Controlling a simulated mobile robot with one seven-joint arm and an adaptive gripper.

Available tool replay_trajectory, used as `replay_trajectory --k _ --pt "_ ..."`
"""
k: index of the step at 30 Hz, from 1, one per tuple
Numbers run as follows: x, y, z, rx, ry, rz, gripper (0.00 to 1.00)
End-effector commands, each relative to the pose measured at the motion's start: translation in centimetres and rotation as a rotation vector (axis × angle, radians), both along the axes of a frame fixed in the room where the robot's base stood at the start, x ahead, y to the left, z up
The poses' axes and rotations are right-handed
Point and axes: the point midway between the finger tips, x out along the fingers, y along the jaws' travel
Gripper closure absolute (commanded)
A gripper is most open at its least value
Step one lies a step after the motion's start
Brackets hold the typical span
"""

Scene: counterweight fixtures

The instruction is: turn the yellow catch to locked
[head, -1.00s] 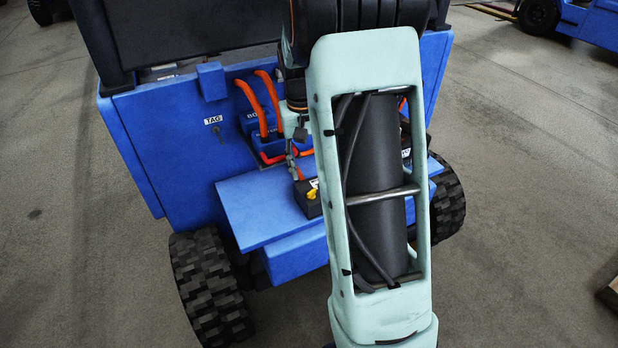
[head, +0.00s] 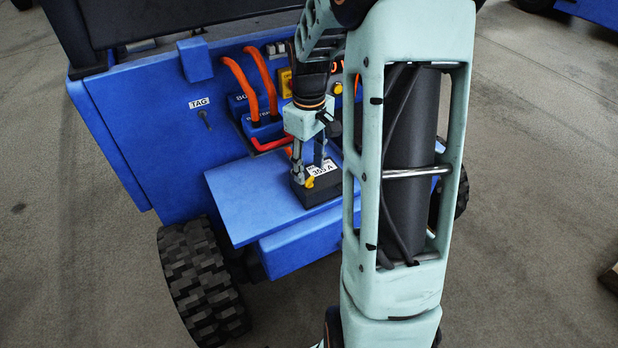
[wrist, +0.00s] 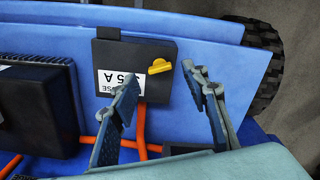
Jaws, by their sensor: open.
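The yellow catch (wrist: 159,66) is a small lever on top of a black box (wrist: 110,54) with a white "355 A" label. In the wrist view the catch lies slanted, close to the box's right edge. In the head view the catch (head: 309,182) shows at the front left of the box (head: 330,191), on the blue shelf. My gripper (wrist: 160,80) is open and empty. In the wrist view the catch appears between its two fingertips, slightly beyond them. In the head view my gripper (head: 307,165) points down over the box. I cannot tell whether a finger touches it.
The blue shelf (head: 250,200) has bare room left of the box. Orange cables (head: 240,85) and a blue connector block stand behind, against the blue panel. A "TAG" keyhole (head: 205,118) is on the panel's left.

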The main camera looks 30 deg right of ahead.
Motion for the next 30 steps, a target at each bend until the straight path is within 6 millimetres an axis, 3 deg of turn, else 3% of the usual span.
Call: replay_trajectory --k 1,6,17,28,30 --pt "-0.1 0.0 -1.2 0.001 0.003 0.000 0.58" --pt "0.0 0.0 -2.8 0.001 0.000 0.000 0.58" --pt "0.0 0.0 -3.1 0.000 0.000 -0.001 0.58" --pt "0.0 0.0 -3.1 0.000 0.000 -0.001 0.98" --pt "0.0 0.0 -3.1 0.000 0.000 -0.002 1.00"
